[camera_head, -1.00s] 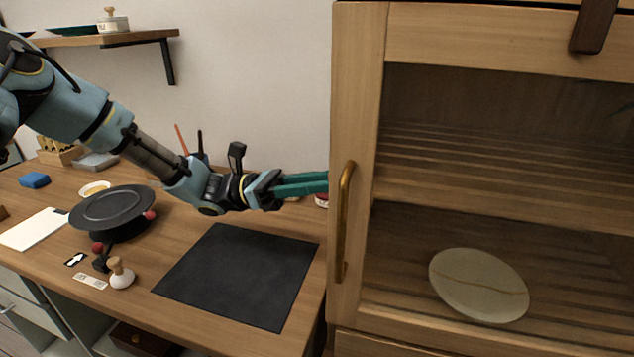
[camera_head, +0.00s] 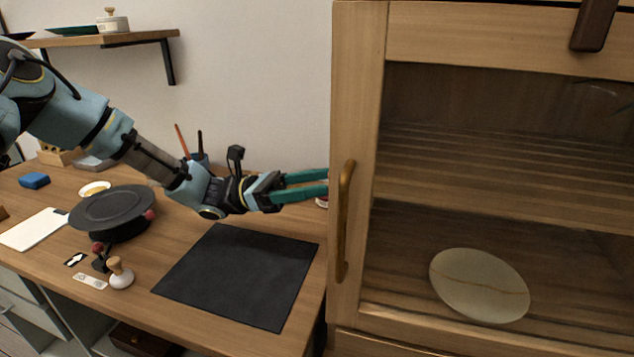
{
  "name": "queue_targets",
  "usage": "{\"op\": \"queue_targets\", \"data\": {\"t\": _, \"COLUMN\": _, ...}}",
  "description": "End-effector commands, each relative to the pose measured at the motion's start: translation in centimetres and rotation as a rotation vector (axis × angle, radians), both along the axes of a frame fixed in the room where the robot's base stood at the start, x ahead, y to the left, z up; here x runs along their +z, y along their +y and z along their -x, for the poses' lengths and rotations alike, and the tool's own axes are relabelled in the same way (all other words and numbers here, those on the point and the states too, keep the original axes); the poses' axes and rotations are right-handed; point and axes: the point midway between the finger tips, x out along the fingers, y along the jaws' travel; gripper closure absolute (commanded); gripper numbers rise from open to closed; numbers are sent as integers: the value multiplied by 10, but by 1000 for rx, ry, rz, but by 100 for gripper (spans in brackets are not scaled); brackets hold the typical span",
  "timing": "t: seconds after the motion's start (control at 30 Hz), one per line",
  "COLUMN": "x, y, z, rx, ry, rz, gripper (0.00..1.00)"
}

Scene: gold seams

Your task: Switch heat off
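A small dark lever with a red ball knob (camera_head: 98,249) stands on the wooden desk at the left, beside a black-and-white arrow label (camera_head: 76,259) and a small pale plate with marks (camera_head: 90,281). I cannot tell whether it is the heat control. A wooden cabinet (camera_head: 360,120) with a glazed door and a brass handle (camera_head: 344,220) fills the right. A cream dish with a gold-brown seam (camera_head: 480,286) lies inside. My gripper (camera_head: 322,182) has two green fingers, apart and empty, above the back of the desk, near the cabinet's left side and far from the lever.
A dark round turntable (camera_head: 112,208) with a red knob stands behind the lever. A white-based stamp with a wooden knob (camera_head: 120,272) is right of it. A black mat (camera_head: 240,275) lies bare at the front. A wall shelf (camera_head: 100,40) hangs above left.

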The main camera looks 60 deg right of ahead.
Motion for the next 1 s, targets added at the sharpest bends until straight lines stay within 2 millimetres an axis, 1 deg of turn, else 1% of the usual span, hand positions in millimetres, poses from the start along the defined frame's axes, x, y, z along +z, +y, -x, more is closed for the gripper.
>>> {"op": "queue_targets", "data": {"t": 0.17, "x": -11, "y": 7, "z": -22, "rx": 4, "ry": -1, "rz": 0, "gripper": 38}}
{"op": "queue_targets", "data": {"t": 0.4, "x": -27, "y": 21, "z": -65, "rx": 4, "ry": -1, "rz": 0, "gripper": 38}}
{"op": "queue_targets", "data": {"t": 0.53, "x": -32, "y": 27, "z": -82, "rx": 3, "ry": 0, "rz": 1, "gripper": 38}}
{"op": "queue_targets", "data": {"t": 0.7, "x": -35, "y": 31, "z": -94, "rx": 2, "ry": 0, "rz": 0, "gripper": 38}}
{"op": "queue_targets", "data": {"t": 1.0, "x": -35, "y": 32, "z": -95, "rx": 1, "ry": 0, "rz": 0, "gripper": 38}}
